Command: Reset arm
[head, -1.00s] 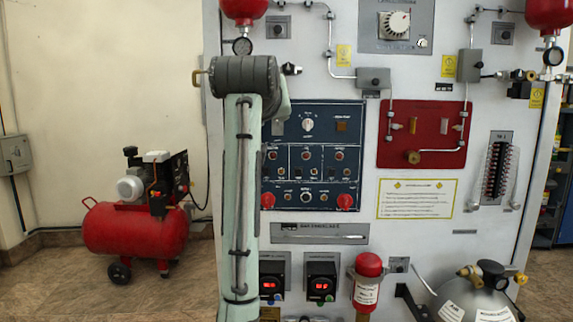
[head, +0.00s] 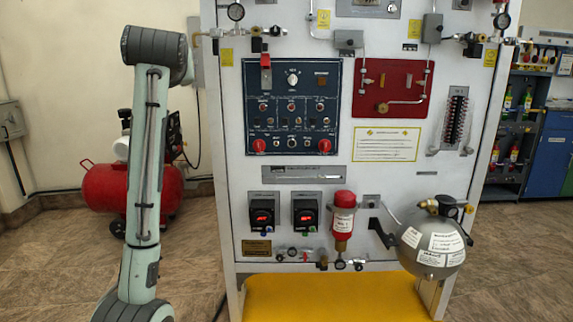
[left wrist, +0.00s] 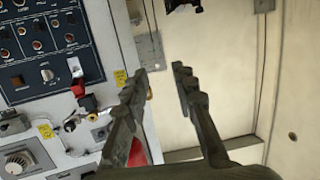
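My left arm (head: 147,160) rises from the bottom left of the head view, with its elbow bent at the top. It stands left of the white trainer panel (head: 225,120). My left gripper is outside the head view. In the left wrist view the left gripper (left wrist: 163,76) is open, with a clear gap between its two fingers and nothing held. Its fingers are near the panel's edge, with the pale wall behind. I cannot tell whether they touch the panel. My right gripper is in neither view.
A red compressor (head: 103,190) stands on the floor behind my left arm. The panel carries a blue control board (head: 291,106), a red plate (head: 393,88) and a grey sphere (head: 428,249). A yellow surface (head: 335,298) lies below. Shelves (head: 518,120) stand far right. Floor at right is clear.

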